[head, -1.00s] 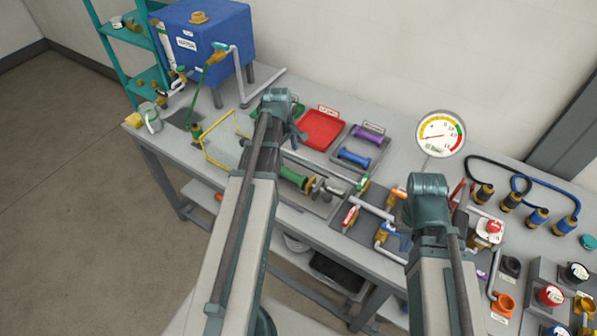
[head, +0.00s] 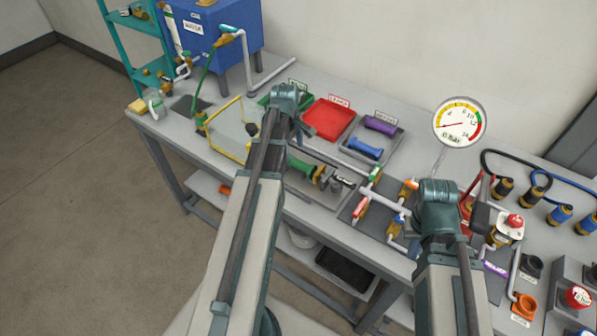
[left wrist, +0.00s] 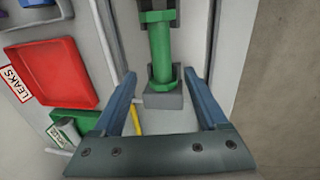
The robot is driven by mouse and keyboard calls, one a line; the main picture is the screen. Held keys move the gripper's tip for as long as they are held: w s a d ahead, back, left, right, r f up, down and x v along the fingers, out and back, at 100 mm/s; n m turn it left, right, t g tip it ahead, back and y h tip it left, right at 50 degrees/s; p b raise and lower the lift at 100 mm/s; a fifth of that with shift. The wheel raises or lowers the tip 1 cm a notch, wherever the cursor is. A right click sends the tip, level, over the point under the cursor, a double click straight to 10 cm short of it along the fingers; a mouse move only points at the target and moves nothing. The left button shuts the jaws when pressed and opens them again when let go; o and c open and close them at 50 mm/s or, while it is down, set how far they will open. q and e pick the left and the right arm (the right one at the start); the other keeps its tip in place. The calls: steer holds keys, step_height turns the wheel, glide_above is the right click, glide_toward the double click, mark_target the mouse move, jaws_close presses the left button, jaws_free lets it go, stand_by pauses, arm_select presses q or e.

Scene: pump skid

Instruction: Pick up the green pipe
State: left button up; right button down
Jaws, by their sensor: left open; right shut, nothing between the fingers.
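The green pipe (head: 301,166) lies along a grey fixture on the bench, partly hidden behind my left arm in the head view. In the left wrist view the green pipe (left wrist: 160,45) runs upward from a wider green collar, with a grey block at its lower end. My left gripper (left wrist: 161,78) is open; its two blue fingers stand on either side of the pipe's lower collar, with visible gaps. I cannot tell its height above the pipe. The fingers of my right gripper are hidden behind my right arm in the head view.
A red tray (head: 327,117) and a grey tray with a blue spool (head: 365,148) and a purple spool (head: 380,125) lie behind the pipe. A yellow frame (head: 226,146) stands left. A pressure gauge (head: 459,123) and valve piping (head: 382,203) stand right.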

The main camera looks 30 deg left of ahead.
mark_target(297, 161)
arm_select(q)
steer(key=shift+w+f, duration=0.1)
steer(key=shift+f, duration=0.65)
arm_select(e)
steer(key=shift+f, duration=0.7)
arm_select(q)
steer(key=shift+b, duration=0.3)
steer(key=f+b, duration=0.2)
steer(key=d+f+b, duration=0.1)
steer(key=f+b, duration=0.1)
steer(key=shift+w+f, duration=0.15)
steer(key=shift+f, duration=0.05)
arm_select(e)
step_height(297, 161, down, 4)
steer(key=shift+f, duration=0.2)
arm_select(q)
steer(key=shift+w+f+b, duration=0.1)
steer(key=shift+f+b, duration=0.35)
steer(key=shift+b, duration=0.15)
arm_select(e)
steer(key=shift+f, duration=0.45)
arm_select(q)
steer(key=shift+r, duration=0.15)
steer(key=shift+c, duration=0.3)
arm_select(e)
steer(key=shift+r, duration=0.1)
arm_select(q)
jaws_close()
